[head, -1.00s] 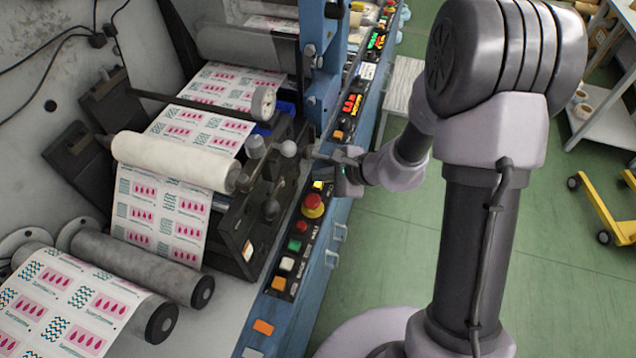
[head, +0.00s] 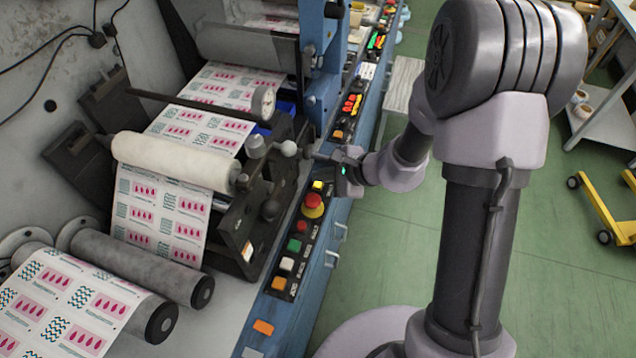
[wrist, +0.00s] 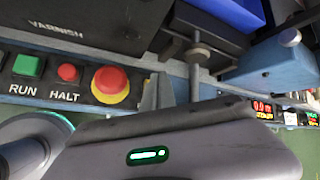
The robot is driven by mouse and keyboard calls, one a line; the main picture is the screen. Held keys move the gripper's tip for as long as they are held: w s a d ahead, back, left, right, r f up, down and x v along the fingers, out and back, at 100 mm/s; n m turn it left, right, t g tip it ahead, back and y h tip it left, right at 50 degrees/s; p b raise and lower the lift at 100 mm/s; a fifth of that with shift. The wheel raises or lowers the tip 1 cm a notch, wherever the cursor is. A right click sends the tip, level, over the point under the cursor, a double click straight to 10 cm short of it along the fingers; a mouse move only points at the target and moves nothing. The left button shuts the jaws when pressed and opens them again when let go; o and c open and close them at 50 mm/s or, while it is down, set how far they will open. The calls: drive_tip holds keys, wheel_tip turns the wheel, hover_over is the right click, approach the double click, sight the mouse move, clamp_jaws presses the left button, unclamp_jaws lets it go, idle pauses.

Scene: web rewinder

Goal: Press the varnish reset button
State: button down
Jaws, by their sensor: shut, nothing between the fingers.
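The button panel (head: 297,240) runs along the machine's front edge. A small yellow button (head: 318,186) sits at its far end, beyond a red mushroom button on a yellow base (head: 313,201). The mushroom button also shows in the wrist view (wrist: 110,84). I cannot read a reset label; "VARNISH" (wrist: 56,27) is on the dark frame above. My gripper (head: 335,175) is shut and empty, just right of the yellow button. In the wrist view, my fingers (wrist: 155,92) are right of the mushroom button and hide the panel there. I cannot tell whether they touch it.
A red HALT button (wrist: 68,72) and a green RUN button (wrist: 28,66) lie left of the mushroom button. A metal rod (wrist: 195,75) sticks out close to my fingers. A ball-ended handle (head: 289,148) is nearby. Green floor (head: 400,250) is open to the right.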

sight(321, 186)
drive_tip(key=shift+f, duration=0.15)
drive_tip(key=shift+f+b, duration=0.3)
drive_tip(key=shift+b, duration=0.35)
drive_tip(key=shift+f+b, duration=0.5)
drive_tip(key=shift+b, duration=0.15)
idle(0.4)
drive_tip(key=shift+r, duration=0.15)
drive_tip(key=shift+r+p, duration=0.55)
drive_tip(key=shift+r, duration=0.25)
wheel_tip(321, 186, up, 5)
drive_tip(key=p, duration=0.3)
drive_tip(key=shift+p, duration=0.3)
idle(0.4)
